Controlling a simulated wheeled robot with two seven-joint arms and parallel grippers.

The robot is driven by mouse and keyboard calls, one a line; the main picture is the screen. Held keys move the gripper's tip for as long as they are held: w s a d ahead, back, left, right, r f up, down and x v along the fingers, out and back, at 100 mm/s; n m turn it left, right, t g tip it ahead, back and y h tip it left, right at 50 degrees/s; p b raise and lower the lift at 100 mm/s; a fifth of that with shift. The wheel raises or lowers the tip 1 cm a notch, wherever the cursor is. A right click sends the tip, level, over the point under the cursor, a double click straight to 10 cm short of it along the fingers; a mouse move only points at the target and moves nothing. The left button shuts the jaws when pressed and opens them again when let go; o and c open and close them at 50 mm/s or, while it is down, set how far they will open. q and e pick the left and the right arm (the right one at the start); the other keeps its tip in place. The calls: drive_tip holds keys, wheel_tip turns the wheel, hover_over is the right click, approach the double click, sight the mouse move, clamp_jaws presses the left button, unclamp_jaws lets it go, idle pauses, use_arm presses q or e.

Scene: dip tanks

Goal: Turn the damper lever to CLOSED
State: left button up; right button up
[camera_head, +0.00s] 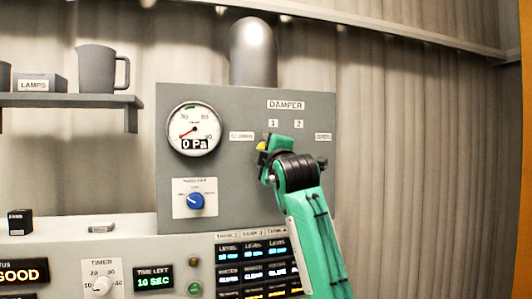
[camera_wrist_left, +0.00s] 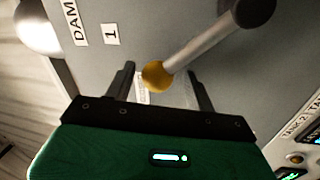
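The damper lever has a yellow knob (camera_head: 262,146) that shows at the left of my gripper in the head view. The left wrist view shows the knob (camera_wrist_left: 157,75) between two spread fingers, with clear gaps at both sides. Its grey shaft (camera_wrist_left: 200,45) runs up right to a dark pivot (camera_wrist_left: 254,10). My left gripper (camera_wrist_left: 163,88) is open around the knob; it also shows at the damper panel in the head view (camera_head: 268,148). In the head view my gripper hides the shaft and pivot. My right gripper is in neither view.
The grey panel (camera_head: 225,105) carries a DAMPER label (camera_head: 286,105), small plates 1 and 2, and two blurred side labels. A gauge (camera_head: 194,129) reads 0 Pa above a blue knob (camera_head: 196,201). Tank displays (camera_head: 253,270) lie below. A shelf (camera_head: 70,101) is at upper left.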

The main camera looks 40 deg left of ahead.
use_arm(q)
drive_tip(key=b+v, duration=0.3)
drive_tip(key=v, duration=1)
drive_tip(key=shift+s+d+b, duration=0.15)
drive_tip(key=shift+d+b, duration=0.15)
drive_tip(key=shift+d, duration=0.05)
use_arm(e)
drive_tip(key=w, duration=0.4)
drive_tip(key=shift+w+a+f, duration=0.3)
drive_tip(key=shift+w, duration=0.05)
use_arm(q)
drive_tip(key=shift+f, duration=0.1)
